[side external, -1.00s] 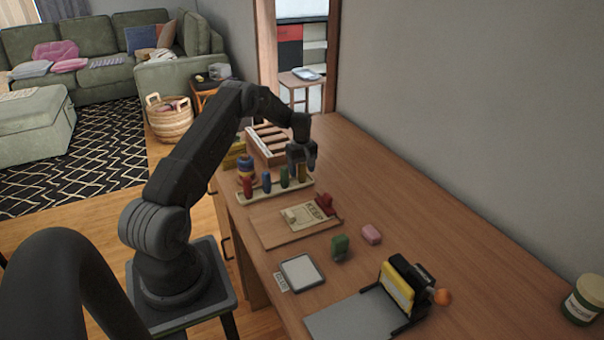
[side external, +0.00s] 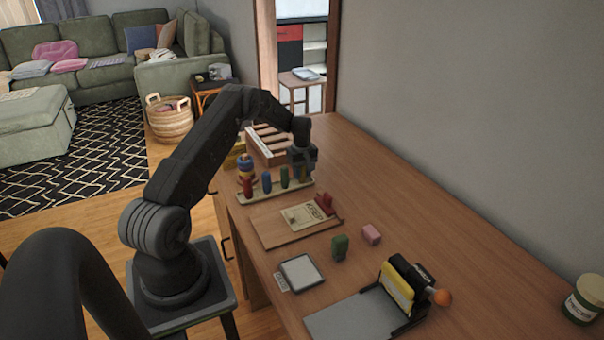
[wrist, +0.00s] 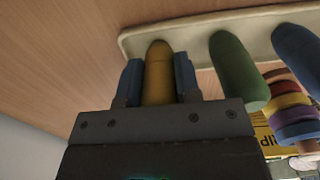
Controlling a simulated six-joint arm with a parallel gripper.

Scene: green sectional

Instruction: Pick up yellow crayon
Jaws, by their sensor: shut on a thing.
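The yellow crayon (wrist: 159,73) stands in the wooden holder (wrist: 195,31) at its end, between the two fingers of my gripper (wrist: 158,82) in the wrist view. My gripper is shut on it. In the side view my gripper (side external: 302,168) is at the right end of the holder (side external: 262,193), with the yellow crayon (side external: 303,174) under it, mostly hidden by the fingers. The crayon looks upright, and I cannot tell whether it is clear of the holder.
Green (side external: 284,177), blue (side external: 267,182) and red (side external: 247,187) crayons stand in the holder beside it. A stack of coloured rings (side external: 245,164) and a slatted wooden crate (side external: 268,143) are behind. A clipboard (side external: 298,219) lies in front.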

